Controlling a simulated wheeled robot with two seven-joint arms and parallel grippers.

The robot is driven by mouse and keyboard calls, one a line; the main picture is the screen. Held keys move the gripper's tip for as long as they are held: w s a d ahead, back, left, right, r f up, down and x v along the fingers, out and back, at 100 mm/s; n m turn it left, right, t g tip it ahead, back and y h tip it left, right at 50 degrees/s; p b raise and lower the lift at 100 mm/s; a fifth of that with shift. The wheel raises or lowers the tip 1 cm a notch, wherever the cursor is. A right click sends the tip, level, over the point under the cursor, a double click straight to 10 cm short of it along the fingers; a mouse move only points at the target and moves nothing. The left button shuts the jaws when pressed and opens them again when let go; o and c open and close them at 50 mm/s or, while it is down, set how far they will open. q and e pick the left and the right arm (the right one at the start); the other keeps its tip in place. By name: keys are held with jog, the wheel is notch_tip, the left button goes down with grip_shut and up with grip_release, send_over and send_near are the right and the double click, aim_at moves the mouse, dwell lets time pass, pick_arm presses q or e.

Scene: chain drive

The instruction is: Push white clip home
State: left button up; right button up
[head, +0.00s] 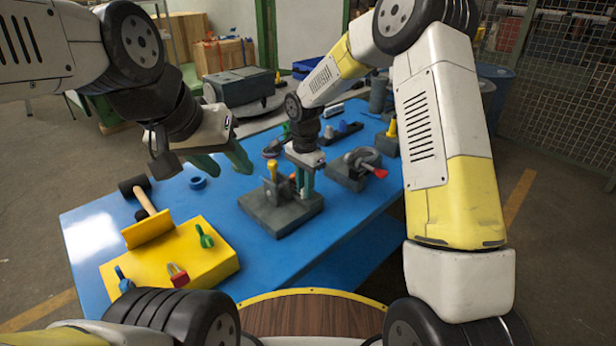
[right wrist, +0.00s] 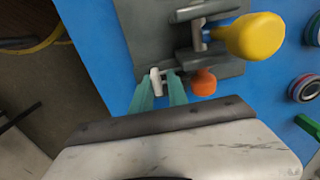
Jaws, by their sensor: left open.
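The white clip (right wrist: 156,82) is a small pale piece at the edge of the dark grey fixture (right wrist: 228,69), in the right wrist view. In the head view the fixture (head: 275,218) stands on the blue table, and I cannot make out the clip there. My right gripper (right wrist: 162,84) points down at the fixture edge, with its teal fingers on either side of the clip. A gap shows beside the clip, so the fingers look open around it. Its fingers also show in the head view (head: 305,188). My left gripper (head: 230,170) is open and empty above the table's left side.
A yellow knob (right wrist: 255,37) and an orange knob (right wrist: 203,82) stand close to the right fingers. A grey block with a ring (head: 355,165) stands right of the fixture.

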jog(key=shift+o, duration=1.2)
jog(key=shift+r, duration=3.9)
jog(key=shift+r, duration=0.1)
jog(key=s+d+r+n+t+y, duration=0.1)
jog(key=s+d+r+n+t, duration=0.4)
jog(key=s+d+r, duration=1)
jog(key=s+d+n+t+y, duration=0.1)
jog(key=s+n, duration=0.3)
jog(key=s, duration=0.6)
jog(key=shift+s+d+r+n, duration=0.25)
jog(key=shift+r+n, duration=0.05)
jog(key=shift+r, duration=0.05)
